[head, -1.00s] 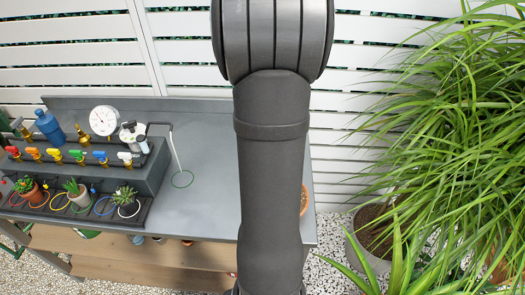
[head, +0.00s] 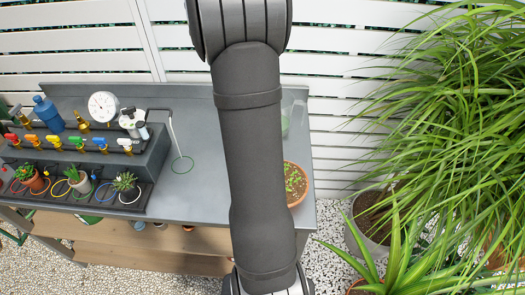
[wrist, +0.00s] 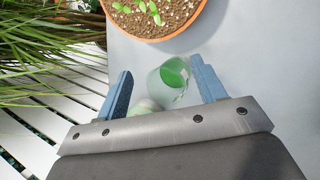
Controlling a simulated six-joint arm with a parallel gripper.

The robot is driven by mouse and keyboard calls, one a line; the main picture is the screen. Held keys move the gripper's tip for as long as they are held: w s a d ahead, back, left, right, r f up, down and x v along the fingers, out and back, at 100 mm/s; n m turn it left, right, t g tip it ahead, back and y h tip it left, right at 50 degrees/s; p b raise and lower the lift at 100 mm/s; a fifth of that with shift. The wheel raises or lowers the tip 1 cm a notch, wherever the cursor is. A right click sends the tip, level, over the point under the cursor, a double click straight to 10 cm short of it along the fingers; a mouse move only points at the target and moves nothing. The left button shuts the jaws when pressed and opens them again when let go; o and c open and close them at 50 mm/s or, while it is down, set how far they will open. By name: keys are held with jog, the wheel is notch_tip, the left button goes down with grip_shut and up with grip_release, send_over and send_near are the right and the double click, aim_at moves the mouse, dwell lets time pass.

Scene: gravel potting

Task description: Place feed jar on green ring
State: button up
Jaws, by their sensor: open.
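A clear jar with green contents (wrist: 172,82), which looks like the feed jar, is between the fingers of my open gripper (wrist: 162,68) in the wrist view, nearer the right finger. A second pale green part (wrist: 146,105) shows beside it; I cannot tell if it belongs to the same jar. In the head view the clear glass with green (head: 286,122) is at the bench's right end, partly behind my arm. The green ring (head: 182,165) lies on the bench top left of my arm, empty, under a thin white spout. My gripper is hidden in the head view.
A terracotta pot of seedlings (head: 295,184) stands near the bench's right edge and just beyond the jar in the wrist view (wrist: 152,38). A valve manifold (head: 85,165) with potted succulents fills the bench's left. Bare bench top (head: 200,200) lies around the ring.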

jog(key=a+f+n+t+h, duration=0.1)
jog(key=n+t+h, duration=0.1)
jog(key=n+h, duration=0.2)
jog(key=w+a+f+n+t+h, duration=0.1)
jog(key=a+f+n+t+h, duration=0.1)
jog(key=n+h, duration=0.2)
jog(key=a+f+n+t+h, duration=0.1)
jog(key=f+n+t+h, duration=0.1)
jog(key=n, duration=0.6)
jog(key=shift+w+a+f+h, duration=0.1)
jog(key=shift+w+a+h, duration=0.2)
jog(key=shift+h, duration=0.6)
jog(key=shift+s+f+h, duration=0.15)
jog(key=shift+f+h, duration=0.35)
jog(key=x, duration=0.7)
jog(key=shift+w+d, duration=0.1)
jog(key=shift+w, duration=0.15)
jog(key=c, duration=1)
jog(key=shift+o, duration=0.2)
